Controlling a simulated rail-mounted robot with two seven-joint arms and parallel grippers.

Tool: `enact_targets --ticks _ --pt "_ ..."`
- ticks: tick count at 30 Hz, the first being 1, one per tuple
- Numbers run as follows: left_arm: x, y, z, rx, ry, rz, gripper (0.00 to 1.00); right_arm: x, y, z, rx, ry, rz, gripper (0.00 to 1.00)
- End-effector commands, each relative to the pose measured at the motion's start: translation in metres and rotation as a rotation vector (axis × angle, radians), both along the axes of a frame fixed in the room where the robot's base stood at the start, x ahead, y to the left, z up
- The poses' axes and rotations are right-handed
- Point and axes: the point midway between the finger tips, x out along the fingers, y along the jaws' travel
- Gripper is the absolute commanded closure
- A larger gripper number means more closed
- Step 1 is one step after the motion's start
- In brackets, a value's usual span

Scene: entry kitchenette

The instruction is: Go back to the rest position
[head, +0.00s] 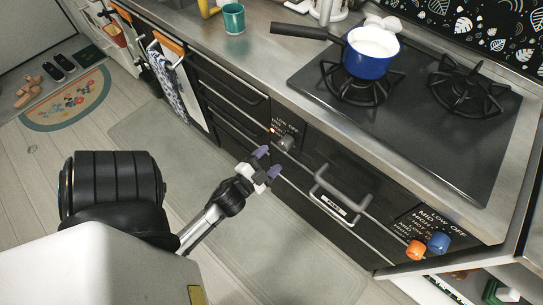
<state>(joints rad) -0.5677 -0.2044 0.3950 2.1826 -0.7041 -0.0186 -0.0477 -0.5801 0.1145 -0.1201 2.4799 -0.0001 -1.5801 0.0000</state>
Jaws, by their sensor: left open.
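My left gripper (266,164) is open and empty, with purple fingertips. It is in front of the dark drawer fronts, below and left of the grey stove knob (287,143). I cannot tell whether it touches the front. My right gripper is not in the head view.
A blue pot (369,61) with white contents sits on the left burner of the black cooktop (420,121). An oven handle (343,190) juts out right of my gripper. Orange (416,250) and blue (438,242) knobs sit lower right. A teal cup (233,18) stands on the counter. The floor mat (180,145) is clear.

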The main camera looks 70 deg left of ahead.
Motion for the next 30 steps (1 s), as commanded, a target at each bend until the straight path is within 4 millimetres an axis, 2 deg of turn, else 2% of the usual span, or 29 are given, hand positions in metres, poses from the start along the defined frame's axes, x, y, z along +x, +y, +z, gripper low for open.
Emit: enact_targets --ticks 20,26,30 --pt "0.002 0.0 0.001 -0.018 0.006 0.007 0.31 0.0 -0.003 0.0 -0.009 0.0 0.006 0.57" --pt "0.009 -0.009 -0.002 -0.198 0.088 0.06 0.31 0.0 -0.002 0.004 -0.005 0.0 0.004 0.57" --pt "0.01 -0.035 -0.013 -0.412 0.24 0.084 0.31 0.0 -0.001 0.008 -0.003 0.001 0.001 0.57"
